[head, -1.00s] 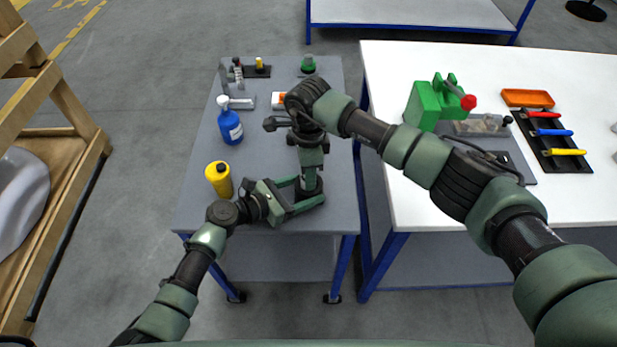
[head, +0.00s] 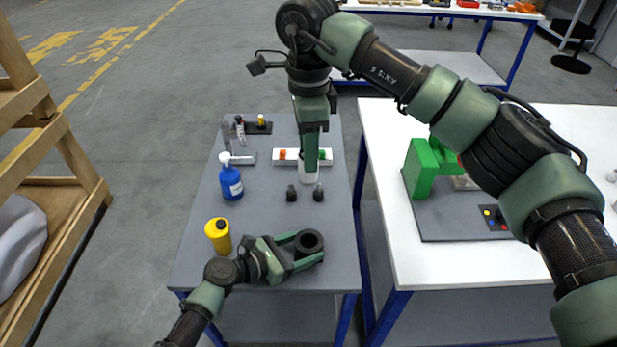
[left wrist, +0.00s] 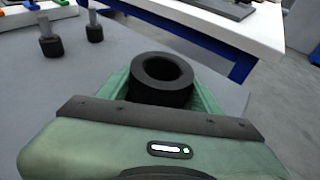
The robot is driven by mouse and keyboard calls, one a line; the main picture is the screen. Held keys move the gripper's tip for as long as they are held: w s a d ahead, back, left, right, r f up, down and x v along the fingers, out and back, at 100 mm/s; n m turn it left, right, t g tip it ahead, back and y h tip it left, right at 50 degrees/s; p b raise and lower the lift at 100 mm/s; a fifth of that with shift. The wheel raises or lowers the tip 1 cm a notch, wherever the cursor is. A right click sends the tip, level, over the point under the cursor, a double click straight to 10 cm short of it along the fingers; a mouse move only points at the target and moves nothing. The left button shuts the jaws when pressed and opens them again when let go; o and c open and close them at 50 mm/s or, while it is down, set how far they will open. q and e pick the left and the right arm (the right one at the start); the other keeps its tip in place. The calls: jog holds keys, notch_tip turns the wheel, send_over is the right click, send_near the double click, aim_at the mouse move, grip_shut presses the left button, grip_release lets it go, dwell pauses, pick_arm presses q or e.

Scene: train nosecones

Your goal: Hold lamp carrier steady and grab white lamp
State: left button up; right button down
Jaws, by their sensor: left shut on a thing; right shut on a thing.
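My left gripper (head: 297,245) is shut on the lamp carrier (head: 309,242), a short black hollow cylinder at the near right of the grey table. In the left wrist view the carrier (left wrist: 162,78) stands upright between the green fingers, its open top dark inside. My right gripper (head: 312,165) points down over the middle of the table, shut on the white lamp (head: 308,172), a small white cylinder at its fingertips. Its fingers hide part of the lamp, and I cannot tell whether the lamp is clear of the table.
A white strip (head: 290,157) with orange and green pieces lies behind the right fingertips. Two dark-based grey pegs (head: 292,193) stand before them. A yellow bottle (head: 218,236) and blue spray bottle (head: 231,178) stand left. A white table (head: 470,262) is at right.

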pick_arm(q)
jog(key=shift+s+a+f, duration=0.1)
jog(key=shift+f, duration=0.1)
pick_arm(e)
jog(key=shift+r, duration=1.45)
pick_arm(q)
jog(key=o, duration=1.1)
jog(key=shift+c, duration=0.2)
pick_arm(e)
jog(key=shift+a, duration=0.1)
